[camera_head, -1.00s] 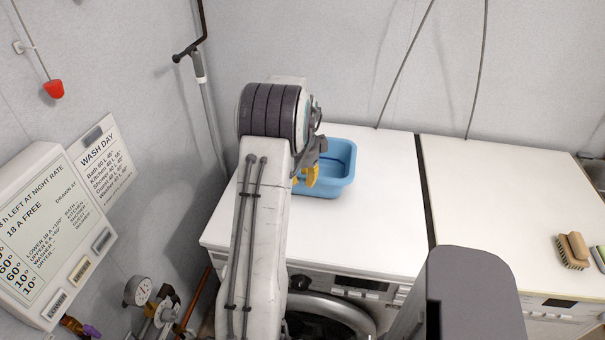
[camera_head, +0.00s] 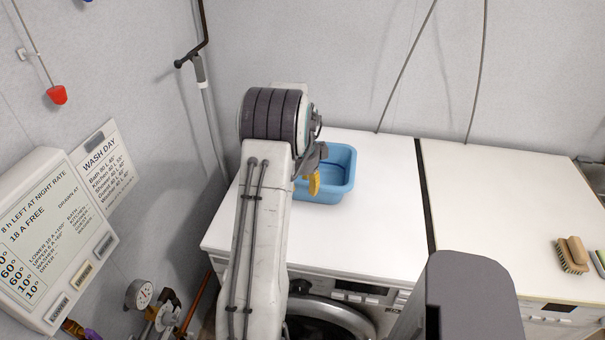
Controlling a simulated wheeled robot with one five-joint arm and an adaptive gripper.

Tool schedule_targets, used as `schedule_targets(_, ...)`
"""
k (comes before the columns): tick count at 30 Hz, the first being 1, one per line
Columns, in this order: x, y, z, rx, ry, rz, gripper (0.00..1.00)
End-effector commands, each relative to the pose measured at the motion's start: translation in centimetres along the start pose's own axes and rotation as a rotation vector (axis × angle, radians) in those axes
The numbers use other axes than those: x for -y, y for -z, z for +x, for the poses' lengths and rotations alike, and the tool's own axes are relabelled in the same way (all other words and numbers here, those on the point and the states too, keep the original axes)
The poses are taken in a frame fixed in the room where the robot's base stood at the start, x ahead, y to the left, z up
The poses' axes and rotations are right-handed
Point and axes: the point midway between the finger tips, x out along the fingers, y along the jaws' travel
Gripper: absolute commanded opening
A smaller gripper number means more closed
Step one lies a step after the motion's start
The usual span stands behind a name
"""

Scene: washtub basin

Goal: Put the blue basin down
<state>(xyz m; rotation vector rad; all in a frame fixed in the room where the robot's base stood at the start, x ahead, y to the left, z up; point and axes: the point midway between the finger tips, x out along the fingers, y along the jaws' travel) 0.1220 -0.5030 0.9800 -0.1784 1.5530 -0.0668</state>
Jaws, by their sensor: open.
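The blue basin (camera_head: 338,186) sits upright on the white top of the left washing machine (camera_head: 375,240), toward its back. Its left part is hidden behind my arm. My gripper (camera_head: 314,184), with yellow fingers, is at the basin's near left side, in front of its wall in the picture. The gripper is open. Whether a finger still touches the basin's rim cannot be told.
A second white machine top (camera_head: 500,210) stands to the right across a narrow dark gap. A wooden brush (camera_head: 573,254) lies on it. Pipes and a gauge (camera_head: 139,294) are at the lower left. The white top in front of the basin is clear.

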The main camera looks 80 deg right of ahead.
Motion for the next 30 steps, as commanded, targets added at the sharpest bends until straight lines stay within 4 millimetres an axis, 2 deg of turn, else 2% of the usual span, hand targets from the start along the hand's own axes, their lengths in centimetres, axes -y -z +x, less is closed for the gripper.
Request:
schedule_targets(11,0.0,-0.1,-4.1,0.001,0.007,0.0,0.44)
schedule_targets(22,0.1,-0.1,-9.6,0.001,0.005,0.0,0.44)
schedule_targets(30,0.0,-0.1,-11.4,0.0,0.001,0.0,0.44)
